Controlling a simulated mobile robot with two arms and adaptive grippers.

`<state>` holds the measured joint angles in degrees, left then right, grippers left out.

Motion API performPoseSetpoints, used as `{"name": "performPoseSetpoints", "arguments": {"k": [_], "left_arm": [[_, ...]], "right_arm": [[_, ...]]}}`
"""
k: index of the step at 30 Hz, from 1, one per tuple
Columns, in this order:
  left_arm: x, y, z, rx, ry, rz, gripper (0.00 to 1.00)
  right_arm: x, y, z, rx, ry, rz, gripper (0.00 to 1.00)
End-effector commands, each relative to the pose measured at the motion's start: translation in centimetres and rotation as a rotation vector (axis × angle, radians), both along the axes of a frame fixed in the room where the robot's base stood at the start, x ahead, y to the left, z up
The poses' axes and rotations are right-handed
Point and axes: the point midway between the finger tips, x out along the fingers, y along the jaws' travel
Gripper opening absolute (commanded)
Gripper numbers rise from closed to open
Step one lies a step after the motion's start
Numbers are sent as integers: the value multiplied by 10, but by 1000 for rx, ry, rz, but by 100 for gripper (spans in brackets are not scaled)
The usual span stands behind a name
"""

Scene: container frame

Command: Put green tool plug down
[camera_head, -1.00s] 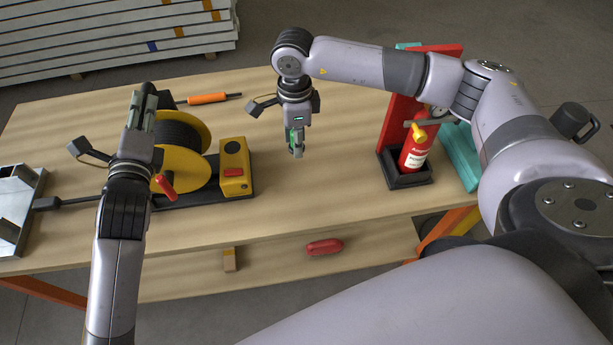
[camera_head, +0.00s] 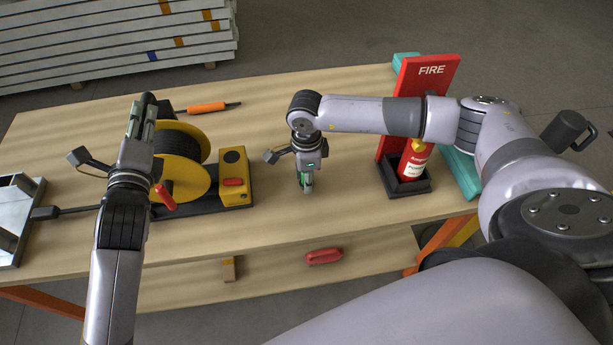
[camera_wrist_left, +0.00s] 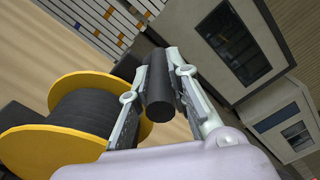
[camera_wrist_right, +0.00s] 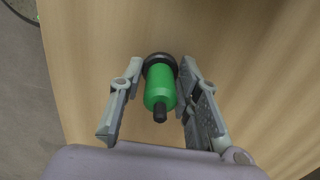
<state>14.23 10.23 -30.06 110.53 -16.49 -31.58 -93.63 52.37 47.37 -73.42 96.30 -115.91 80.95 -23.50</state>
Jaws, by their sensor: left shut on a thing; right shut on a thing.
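The green tool plug (camera_wrist_right: 160,92), with a black collar and a black tip, sits between the fingers of my right gripper (camera_wrist_right: 156,98) in the right wrist view. In the head view my right gripper (camera_head: 306,178) points down over the middle of the wooden table (camera_head: 340,205), and a bit of green shows at its fingertips. I cannot tell whether the plug touches the table. My left gripper (camera_head: 143,118) is beside the yellow cable reel (camera_head: 183,172). It is shut on a black cylinder (camera_wrist_left: 160,100), seen in the left wrist view.
A red fire stand (camera_head: 428,85) with an extinguisher (camera_head: 414,162) stands to the right of my right gripper. An orange-handled tool (camera_head: 207,107) lies behind the reel. A metal frame (camera_head: 14,220) is at the left edge. The tabletop between reel and stand is clear.

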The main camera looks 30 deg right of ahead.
Motion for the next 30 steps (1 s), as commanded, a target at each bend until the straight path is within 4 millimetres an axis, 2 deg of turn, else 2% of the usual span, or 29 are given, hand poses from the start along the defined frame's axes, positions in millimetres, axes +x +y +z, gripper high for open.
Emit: {"name": "performPoseSetpoints", "arguments": {"k": [19,20,28,30], "left_arm": [[0,0,-1,0,3,-1,0],[0,-1,-1,1,3,-1,0],[0,0,-1,1,3,-1,0],[0,0,-1,1,3,-1,0]], "right_arm": [[0,0,-12,-1,0,0,0],[0,0,-12,-1,0,0,32],[0,0,-12,-1,0,0,50],[0,0,-12,-1,0,0,51]]}}
